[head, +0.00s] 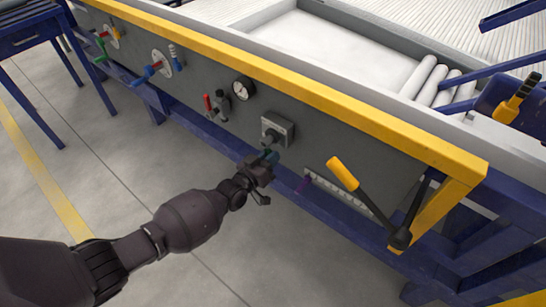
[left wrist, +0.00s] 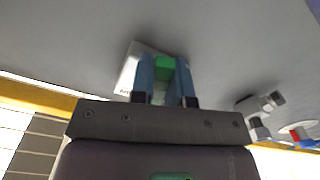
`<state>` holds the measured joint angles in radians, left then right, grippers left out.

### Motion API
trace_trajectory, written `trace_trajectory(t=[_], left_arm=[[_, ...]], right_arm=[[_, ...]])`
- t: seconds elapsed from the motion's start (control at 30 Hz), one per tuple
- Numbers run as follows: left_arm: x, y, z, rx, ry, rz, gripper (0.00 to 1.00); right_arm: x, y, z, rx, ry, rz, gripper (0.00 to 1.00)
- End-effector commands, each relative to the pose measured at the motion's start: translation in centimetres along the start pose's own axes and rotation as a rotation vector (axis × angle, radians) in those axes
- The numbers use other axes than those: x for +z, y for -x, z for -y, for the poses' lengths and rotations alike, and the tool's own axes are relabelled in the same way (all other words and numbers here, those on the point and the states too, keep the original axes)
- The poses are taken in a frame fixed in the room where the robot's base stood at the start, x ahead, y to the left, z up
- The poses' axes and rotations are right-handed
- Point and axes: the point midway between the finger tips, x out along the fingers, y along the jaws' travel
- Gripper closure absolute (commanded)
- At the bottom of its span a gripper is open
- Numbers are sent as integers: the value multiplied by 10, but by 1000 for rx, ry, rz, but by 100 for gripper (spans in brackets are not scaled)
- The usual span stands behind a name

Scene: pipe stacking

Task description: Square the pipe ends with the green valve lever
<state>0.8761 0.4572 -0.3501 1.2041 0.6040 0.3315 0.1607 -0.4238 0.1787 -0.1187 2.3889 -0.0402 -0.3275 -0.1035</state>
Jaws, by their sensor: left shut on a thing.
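My left gripper (head: 264,165) is at the bench's front panel, just below a square grey valve box (head: 283,128). In the left wrist view its two blue-grey fingers (left wrist: 165,82) are shut on a green valve lever (left wrist: 164,67), of which a small green part shows between them. My right gripper is not in view.
A red-handled valve (head: 209,104) and a gauge (head: 242,88) sit left of the box. A yellow-handled lever (head: 342,173) stands out to the right. The yellow rail (head: 300,87) runs above. Floor in front is clear.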

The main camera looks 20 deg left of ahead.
Motion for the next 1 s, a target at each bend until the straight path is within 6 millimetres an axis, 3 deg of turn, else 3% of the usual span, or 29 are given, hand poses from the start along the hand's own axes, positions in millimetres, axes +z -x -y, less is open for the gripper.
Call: trace_trajectory(t=[1.0], left_arm=[[-20,1,43,0,-894,1,100]], right_arm=[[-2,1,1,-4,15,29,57]])
